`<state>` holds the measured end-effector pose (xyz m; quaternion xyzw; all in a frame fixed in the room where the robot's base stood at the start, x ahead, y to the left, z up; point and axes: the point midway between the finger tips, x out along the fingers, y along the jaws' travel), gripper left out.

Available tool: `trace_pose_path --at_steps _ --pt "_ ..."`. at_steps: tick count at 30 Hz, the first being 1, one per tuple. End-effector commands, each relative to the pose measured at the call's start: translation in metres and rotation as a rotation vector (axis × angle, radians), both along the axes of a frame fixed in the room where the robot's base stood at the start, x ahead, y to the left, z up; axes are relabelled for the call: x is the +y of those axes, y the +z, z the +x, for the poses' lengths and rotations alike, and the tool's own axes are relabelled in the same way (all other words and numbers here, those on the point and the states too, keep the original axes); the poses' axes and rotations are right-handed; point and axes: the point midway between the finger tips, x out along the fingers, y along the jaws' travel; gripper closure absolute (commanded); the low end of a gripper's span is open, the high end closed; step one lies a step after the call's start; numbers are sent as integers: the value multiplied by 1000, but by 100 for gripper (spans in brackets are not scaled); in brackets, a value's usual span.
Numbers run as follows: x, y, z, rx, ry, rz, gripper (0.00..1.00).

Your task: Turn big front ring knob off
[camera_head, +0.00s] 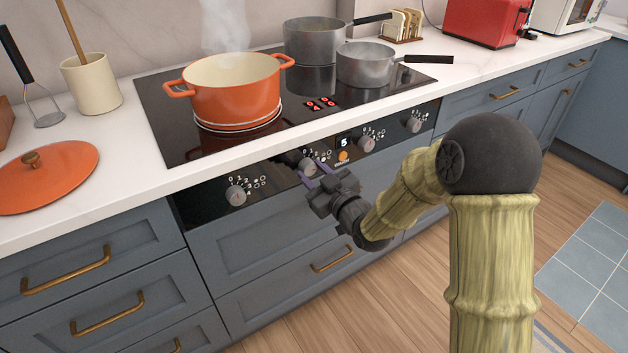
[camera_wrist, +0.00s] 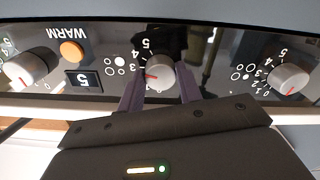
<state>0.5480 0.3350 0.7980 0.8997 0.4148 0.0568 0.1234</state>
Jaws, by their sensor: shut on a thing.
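The control panel under the hob has several round knobs with number scales. My gripper (camera_head: 311,174) is shut on the second knob from the left (camera_head: 308,164), one purple finger on each side. In the wrist view, the panel appears upside down and the gripped knob (camera_wrist: 161,74) sits between the fingers. Its red mark points left in that picture; the exact number is unclear. The steaming orange pot (camera_head: 232,97) stands on the front-left part of the hob (camera_head: 172,138).
Other knobs (camera_head: 236,194) (camera_head: 367,143) sit either side of the gripped one. An orange WARM button (camera_wrist: 72,51) and a display reading 5 (camera_wrist: 82,80) lie beside it. Two grey saucepans (camera_head: 310,42) (camera_head: 365,65) stand behind. Drawers below are closed.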

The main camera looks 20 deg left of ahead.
Motion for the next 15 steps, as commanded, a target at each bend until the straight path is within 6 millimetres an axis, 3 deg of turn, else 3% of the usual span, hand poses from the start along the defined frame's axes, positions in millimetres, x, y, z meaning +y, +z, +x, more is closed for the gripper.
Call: trace_pose_path --at_steps 15 --pt "0 -6 0 -369 1 -314 88"
